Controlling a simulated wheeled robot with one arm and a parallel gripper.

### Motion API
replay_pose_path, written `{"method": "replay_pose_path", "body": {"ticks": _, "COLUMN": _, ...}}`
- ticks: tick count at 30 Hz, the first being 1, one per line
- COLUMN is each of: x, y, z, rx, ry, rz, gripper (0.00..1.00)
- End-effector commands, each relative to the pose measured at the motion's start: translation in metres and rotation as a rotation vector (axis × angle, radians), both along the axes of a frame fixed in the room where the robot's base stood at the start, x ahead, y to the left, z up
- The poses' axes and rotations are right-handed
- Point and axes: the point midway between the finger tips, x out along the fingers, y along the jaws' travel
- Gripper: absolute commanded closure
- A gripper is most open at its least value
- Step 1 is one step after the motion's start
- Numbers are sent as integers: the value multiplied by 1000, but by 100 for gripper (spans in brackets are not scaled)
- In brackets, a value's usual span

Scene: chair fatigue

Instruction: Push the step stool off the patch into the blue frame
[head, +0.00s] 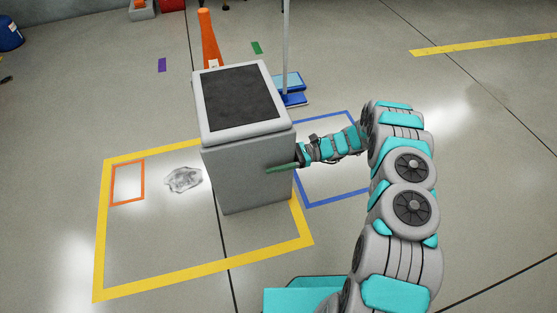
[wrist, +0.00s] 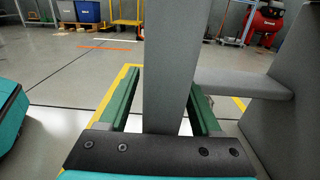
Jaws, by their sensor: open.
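The step stool (head: 243,172) is a grey box shape with a dark top. It stands upright in the right part of the yellow floor outline (head: 200,273). A shiny grey patch (head: 183,180) lies on the floor left of it. The blue frame (head: 347,198) is on the floor to its right, partly hidden by my arm. My gripper (head: 283,168) is open at the stool's right side, one green finger across its near face. In the wrist view, the green fingers (wrist: 163,108) stand either side of the stool's upright grey panel (wrist: 172,60); contact is unclear.
An orange cone (head: 209,40), a pole (head: 286,45) and a blue item (head: 290,84) stand behind the stool. A small orange outline (head: 128,182) lies inside the yellow one. The floor at far right is clear.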

Motion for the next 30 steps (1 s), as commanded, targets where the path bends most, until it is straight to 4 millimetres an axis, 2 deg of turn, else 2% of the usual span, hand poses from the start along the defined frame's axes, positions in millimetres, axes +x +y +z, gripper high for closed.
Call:
{"method": "replay_pose_path", "body": {"ticks": 7, "x": 0, "y": 0, "z": 0, "rx": 0, "ry": 0, "rz": 0, "gripper": 35}}
{"method": "replay_pose_path", "body": {"ticks": 24, "x": 0, "y": 0, "z": 0, "rx": 1, "ry": 1, "rz": 0, "gripper": 98}}
{"method": "replay_pose_path", "body": {"ticks": 30, "x": 0, "y": 0, "z": 0, "rx": 1, "ry": 1, "rz": 0, "gripper": 100}}
